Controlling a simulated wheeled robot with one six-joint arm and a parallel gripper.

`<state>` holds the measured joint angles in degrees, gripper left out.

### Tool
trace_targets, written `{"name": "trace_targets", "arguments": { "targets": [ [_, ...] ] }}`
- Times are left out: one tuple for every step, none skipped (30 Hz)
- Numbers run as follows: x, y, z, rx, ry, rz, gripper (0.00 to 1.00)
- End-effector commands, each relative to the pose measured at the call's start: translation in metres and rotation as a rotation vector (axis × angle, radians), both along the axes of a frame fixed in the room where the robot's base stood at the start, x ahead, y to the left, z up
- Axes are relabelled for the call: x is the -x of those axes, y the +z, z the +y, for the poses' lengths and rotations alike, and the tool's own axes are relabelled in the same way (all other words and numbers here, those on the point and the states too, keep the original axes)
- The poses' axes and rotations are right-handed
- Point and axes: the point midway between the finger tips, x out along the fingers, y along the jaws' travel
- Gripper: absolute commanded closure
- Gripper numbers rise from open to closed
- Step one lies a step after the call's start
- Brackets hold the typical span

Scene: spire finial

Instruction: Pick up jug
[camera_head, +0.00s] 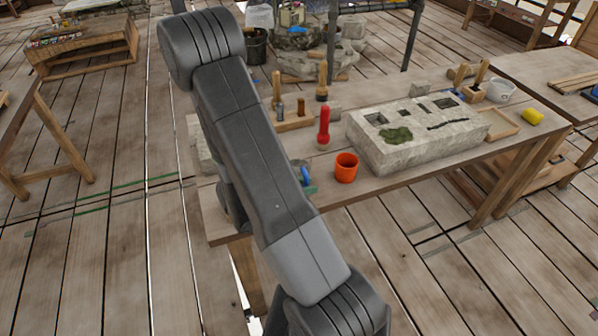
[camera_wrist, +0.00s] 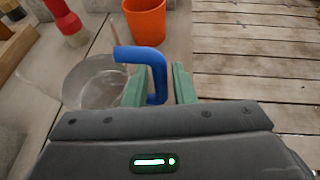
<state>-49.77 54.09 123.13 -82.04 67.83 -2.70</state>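The jug (camera_wrist: 92,82) is a clear, see-through vessel with a blue handle, standing on the workbench in the wrist view. Its blue handle (camera_wrist: 157,72) arches toward my gripper and comes down between the two green fingers. My gripper (camera_wrist: 160,82) is open around the handle, with a narrow gap showing on the right side. In the head view my arm hides most of the jug; the blue handle (camera_head: 306,175) shows beside a green fingertip of my gripper (camera_head: 310,190).
An orange cup (camera_head: 346,168) stands close to the jug, with a red-handled tool (camera_head: 324,128) behind it. A large stone block (camera_head: 415,138) fills the bench middle. A wooden tool holder (camera_head: 291,122) stands farther back. The bench (camera_head: 400,187) edge is close by.

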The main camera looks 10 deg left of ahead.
Motion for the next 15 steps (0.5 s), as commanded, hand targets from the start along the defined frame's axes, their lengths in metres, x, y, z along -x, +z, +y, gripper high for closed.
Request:
{"name": "trace_targets", "arguments": {
  "targets": [
    [-0.004,-0.001,-0.005,0.002,-0.003,0.001,0.77],
    [-0.006,-0.003,-0.007,0.002,-0.005,0.001,0.77],
    [-0.008,-0.004,-0.009,0.002,-0.003,0.0,0.77],
    [-0.01,-0.005,-0.011,0.002,-0.003,0.0,0.77],
    [-0.011,-0.006,-0.012,0.002,-0.003,0.0,0.77],
    [-0.012,-0.007,-0.014,0.001,-0.002,0.0,0.77],
    [-0.013,-0.007,-0.014,0.002,-0.001,0.0,0.77],
    [-0.014,-0.008,-0.015,0.002,-0.001,0.0,0.77],
    [-0.014,-0.008,-0.015,0.0,0.0,0.0,0.77],
    [-0.014,-0.008,-0.015,0.0,0.0,0.0,0.77],
    [-0.014,-0.009,-0.015,0.0,0.0,0.0,0.77],
    [-0.014,-0.009,-0.015,0.0,0.001,0.0,0.77],
    [-0.014,-0.009,-0.015,0.0,0.001,0.0,0.77],
    [-0.014,-0.009,-0.015,0.0,0.001,0.0,0.77],
    [-0.014,-0.009,-0.015,0.0,0.001,0.0,0.77]
  ]
}}
